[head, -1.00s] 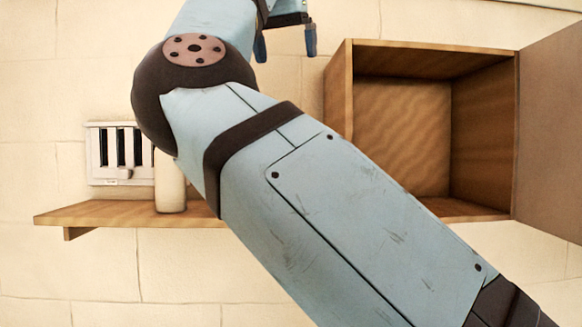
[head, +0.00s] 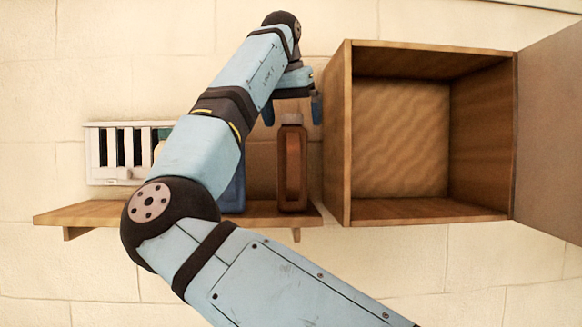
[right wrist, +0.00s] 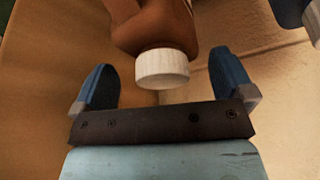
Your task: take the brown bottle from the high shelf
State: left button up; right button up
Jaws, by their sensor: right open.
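The brown bottle (head: 292,168) stands upright near the right end of the wall shelf (head: 85,212), beside the open cabinet. My right gripper (head: 292,110) is open above it, fingers pointing down, with the bottle's cap at about fingertip height. In the right wrist view the bottle's white cap (right wrist: 162,68) and brown shoulder (right wrist: 155,28) show between the two blue fingers (right wrist: 163,82), with gaps on both sides. The fingers are not closed on the bottle. My left gripper is not in view.
A wooden cabinet (head: 342,140) with its door (head: 550,130) swung open to the right is close beside the bottle. A blue bottle (head: 236,192) stands to its left, partly behind my arm. A white slotted wall panel (head: 95,157) is at the left.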

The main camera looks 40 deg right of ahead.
jog(key=shift+w+d+f, duration=0.1)
jog(key=shift+d+f, duration=0.1)
jog(key=shift+f, duration=0.1)
jog(key=shift+s+a+r, duration=0.1)
jog(key=shift+s+r, duration=0.05)
jog(key=shift+s, duration=0.05)
jog(key=shift+c, duration=0.9)
jog(key=shift+a, duration=0.1)
grip_shut()
